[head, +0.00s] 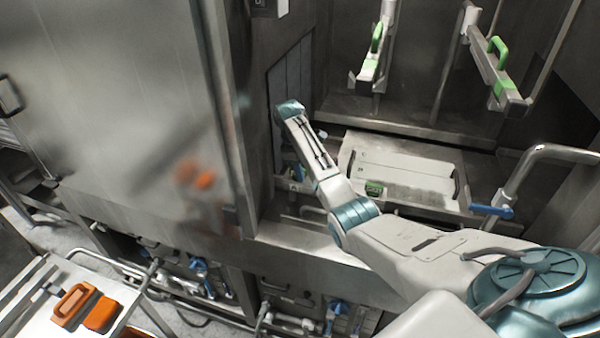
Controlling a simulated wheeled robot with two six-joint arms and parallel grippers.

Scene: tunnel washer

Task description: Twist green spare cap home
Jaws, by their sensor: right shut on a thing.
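My right arm reaches in from the lower right, and its forearm runs up and left to a teal joint before the grey wall panel. My right gripper (296,171) is mostly hidden behind that forearm, low by the panel. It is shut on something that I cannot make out. A small green piece (374,187) lies on the pale tray (410,180), right of my forearm and apart from it. I cannot tell whether it is the spare cap. No cap seat shows clearly. My left gripper is out of view.
Two hanging metal arms with green handles (377,37) (497,48) stand at the back. A blue-ended lever (491,211) is at the tray's right. A large steel cabinet (130,100) fills the left. Orange parts (74,304) lie on a trolley at the lower left.

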